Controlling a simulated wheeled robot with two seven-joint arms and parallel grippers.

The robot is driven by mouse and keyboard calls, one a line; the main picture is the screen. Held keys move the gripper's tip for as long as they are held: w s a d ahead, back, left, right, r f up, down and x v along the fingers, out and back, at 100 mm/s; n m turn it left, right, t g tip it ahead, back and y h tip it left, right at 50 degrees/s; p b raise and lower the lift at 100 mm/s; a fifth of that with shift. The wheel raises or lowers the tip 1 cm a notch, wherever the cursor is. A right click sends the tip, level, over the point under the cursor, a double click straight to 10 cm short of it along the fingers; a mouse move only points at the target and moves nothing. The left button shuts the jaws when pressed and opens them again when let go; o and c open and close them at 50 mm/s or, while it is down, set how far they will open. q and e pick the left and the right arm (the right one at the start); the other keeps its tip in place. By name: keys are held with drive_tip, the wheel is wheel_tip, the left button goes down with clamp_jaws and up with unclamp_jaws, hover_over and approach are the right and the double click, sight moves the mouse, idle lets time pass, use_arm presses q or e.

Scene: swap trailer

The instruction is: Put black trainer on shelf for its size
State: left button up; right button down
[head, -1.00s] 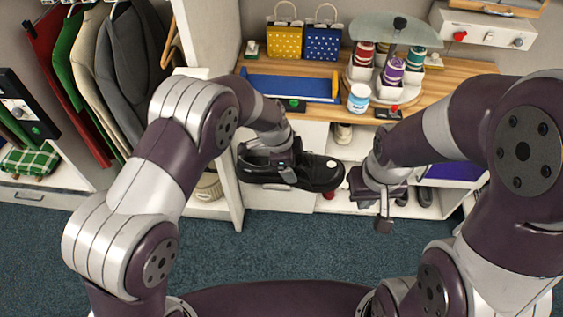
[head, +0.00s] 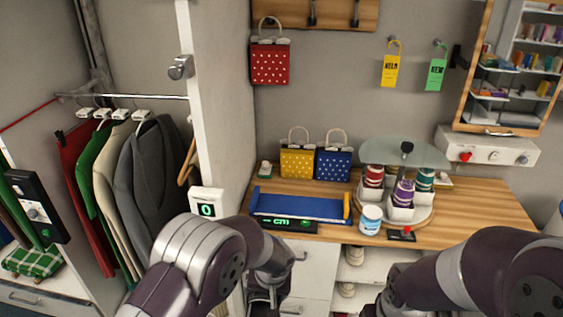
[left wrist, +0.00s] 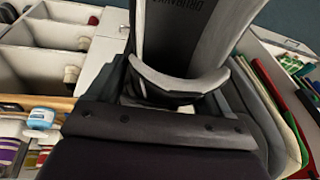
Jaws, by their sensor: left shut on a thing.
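The black trainer (left wrist: 185,40) fills the top middle of the left wrist view, with pale lettering and a light grey edge. My left gripper (left wrist: 165,105) is shut on it; the fingertips are largely hidden. In the head view my left gripper (head: 266,297) is low, at the bottom edge in front of the white drawers, and the trainer can hardly be made out there. The shoe shelves (head: 338,272) are below the counter, right of the drawers, with pale shoes (head: 354,255) inside. My right gripper is below the picture.
A blue measuring board (head: 300,207) with a yellow end and a lit display (head: 290,224) lies on the wooden counter (head: 455,215). A white partition (head: 222,100) and hanging jackets (head: 150,180) are left.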

use_arm(q)
drive_tip(key=a, duration=0.1)
drive_tip(key=a+n, duration=0.1)
drive_tip(key=shift+w+a+r, duration=0.3)
drive_tip(key=shift+w+r, duration=0.1)
drive_tip(key=shift+w+a+r, duration=0.2)
drive_tip(key=shift+w+f, duration=0.1)
drive_tip(key=s+a+f, duration=0.2)
drive_tip(key=a, duration=0.4)
drive_tip(key=s+a+f, duration=0.2)
drive_tip(key=a, duration=0.4)
drive_tip(key=shift+f, duration=0.15)
